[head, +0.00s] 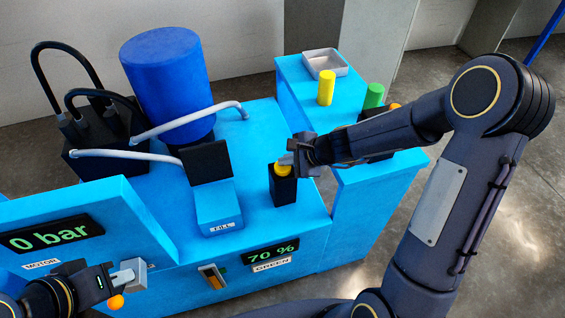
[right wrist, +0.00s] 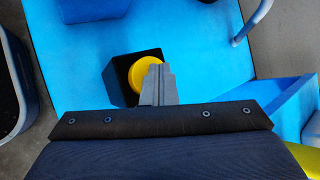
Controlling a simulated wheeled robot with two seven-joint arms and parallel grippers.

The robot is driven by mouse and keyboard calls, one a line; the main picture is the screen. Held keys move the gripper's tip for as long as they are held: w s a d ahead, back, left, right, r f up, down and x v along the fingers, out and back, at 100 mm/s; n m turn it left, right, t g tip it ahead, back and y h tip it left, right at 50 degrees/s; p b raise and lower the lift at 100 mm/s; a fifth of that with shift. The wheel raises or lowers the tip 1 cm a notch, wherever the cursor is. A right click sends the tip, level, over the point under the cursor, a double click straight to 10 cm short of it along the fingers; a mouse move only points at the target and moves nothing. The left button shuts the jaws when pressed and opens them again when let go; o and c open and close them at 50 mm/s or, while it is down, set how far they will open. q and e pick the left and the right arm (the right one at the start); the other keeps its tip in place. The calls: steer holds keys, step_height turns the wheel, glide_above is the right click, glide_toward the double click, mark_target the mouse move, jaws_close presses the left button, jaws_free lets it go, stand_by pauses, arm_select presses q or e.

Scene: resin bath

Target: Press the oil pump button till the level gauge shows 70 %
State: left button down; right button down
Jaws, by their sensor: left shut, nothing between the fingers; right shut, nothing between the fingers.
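A round yellow button (head: 279,170) sits on top of a black box (head: 284,190) on the blue machine. My right gripper (head: 287,160) is shut and empty, with its tips at the button. In the right wrist view the shut fingers (right wrist: 156,84) overlap the right side of the yellow button (right wrist: 143,74). Whether they press on it cannot be told. The level gauge (head: 270,253) on the machine's front reads 70 % in green. My left gripper (head: 128,276) is shut and empty at the lower left, by a grey fitting on the front.
A display (head: 50,236) reads 0 bar at the left, above a MOTOR label. A blue drum (head: 167,85) with grey pipes stands behind. A yellow cylinder (head: 326,88), a green cylinder (head: 374,95) and a grey tray (head: 325,62) stand on the side counter. An orange knob (head: 116,301) is by my left gripper.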

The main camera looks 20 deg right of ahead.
mark_target(287, 167)
steer(key=shift+r+p, duration=0.35)
steer(key=shift+r, duration=0.3)
step_height(287, 167, up, 5)
steer(key=p, duration=0.4)
steer(key=shift+p, duration=0.3)
stand_by(0.3)
